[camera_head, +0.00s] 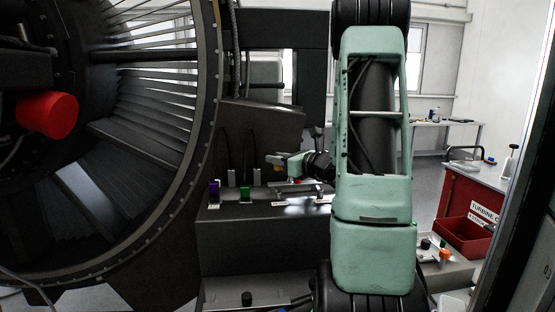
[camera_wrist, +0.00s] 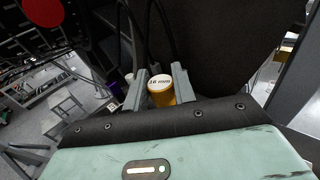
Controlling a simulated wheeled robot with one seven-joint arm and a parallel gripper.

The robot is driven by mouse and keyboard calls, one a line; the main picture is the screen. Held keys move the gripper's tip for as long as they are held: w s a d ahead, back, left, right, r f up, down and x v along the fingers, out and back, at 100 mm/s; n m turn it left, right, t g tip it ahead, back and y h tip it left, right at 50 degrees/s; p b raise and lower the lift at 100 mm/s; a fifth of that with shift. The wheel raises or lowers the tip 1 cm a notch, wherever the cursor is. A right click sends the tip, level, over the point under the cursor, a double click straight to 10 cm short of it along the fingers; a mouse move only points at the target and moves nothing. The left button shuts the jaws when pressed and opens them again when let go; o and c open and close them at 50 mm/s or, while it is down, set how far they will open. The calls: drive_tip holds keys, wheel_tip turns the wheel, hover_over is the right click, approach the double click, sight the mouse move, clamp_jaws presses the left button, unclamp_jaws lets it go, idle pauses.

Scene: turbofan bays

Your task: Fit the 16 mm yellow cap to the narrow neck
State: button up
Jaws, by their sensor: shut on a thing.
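The yellow cap (camera_wrist: 161,97), with "16 mm" on its white top, sits between the two fingers of my gripper (camera_wrist: 159,88) in the wrist view. The fingers are shut on it. In the head view my gripper (camera_head: 276,161) is above the dark bench, left of my arm, with a small yellow spot at its tip. Silver upright fittings (camera_head: 231,178) with dark hoses stand behind the bench front; I cannot tell which, if any, is the narrow neck. What lies under the cap is hidden in the wrist view.
A purple piece (camera_head: 214,187) and a green piece (camera_head: 245,194) stand on the dark bench (camera_head: 265,240). The big turbofan ring (camera_head: 215,110) with a red part (camera_head: 47,115) fills the left. A red cart (camera_head: 470,205) stands at right.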

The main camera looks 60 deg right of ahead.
drive_tip(key=b, duration=0.5)
hover_over(280, 193)
drive_tip(key=shift+w+f, duration=0.2)
drive_tip(key=shift+f, duration=2.45)
drive_tip(key=shift+f+b, duration=1.65)
drive_tip(key=shift+b, duration=1.2)
drive_tip(key=o, duration=1)
drive_tip(key=o, duration=0.4)
drive_tip(key=shift+s+f, duration=0.1)
drive_tip(key=shift+f, duration=0.05)
drive_tip(key=shift+d, duration=0.1)
drive_tip(key=shift+r+p, duration=2.2)
drive_tip(key=shift+r, duration=1.45)
